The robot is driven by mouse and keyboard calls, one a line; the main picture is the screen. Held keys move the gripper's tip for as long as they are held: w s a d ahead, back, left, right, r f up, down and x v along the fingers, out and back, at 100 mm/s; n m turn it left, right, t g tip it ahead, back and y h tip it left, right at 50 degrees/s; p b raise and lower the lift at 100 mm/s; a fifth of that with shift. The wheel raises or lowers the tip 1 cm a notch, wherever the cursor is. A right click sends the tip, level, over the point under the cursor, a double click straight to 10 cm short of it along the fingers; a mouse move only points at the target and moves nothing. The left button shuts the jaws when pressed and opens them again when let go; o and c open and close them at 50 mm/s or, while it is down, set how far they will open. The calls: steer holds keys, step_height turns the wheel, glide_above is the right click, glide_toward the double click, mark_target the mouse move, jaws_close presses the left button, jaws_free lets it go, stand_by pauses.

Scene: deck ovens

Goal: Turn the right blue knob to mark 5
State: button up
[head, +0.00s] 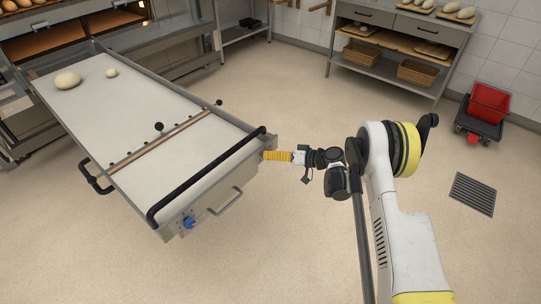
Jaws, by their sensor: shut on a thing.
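A long loader with a pale belt (95,105) slopes from the oven at upper left toward the middle. On its near end face, a blue knob (189,222) shows at the left corner. My gripper (268,155) is at the right corner of that same face, reaching in from the right. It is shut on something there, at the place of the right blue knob. The yellow part (280,156) of my gripper and its jaws hide that knob, so its pointer and marks cannot be read.
A black push bar (205,177) and a grey handle (226,202) cross the loader's near end. Two dough pieces (68,80) lie on the belt. A shelved bench (405,45) and a red bin on a dolly (488,104) stand behind. The floor is clear around a drain grate (472,194).

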steer(key=m+g+y, duration=0.1)
steer(key=m+y, duration=0.1)
steer(key=m, duration=0.2)
steer(key=shift+f, duration=0.1)
stand_by(0.6)
steer(key=o, duration=1.2)
steer(key=v, duration=1.2)
steer(key=shift+f, duration=0.1)
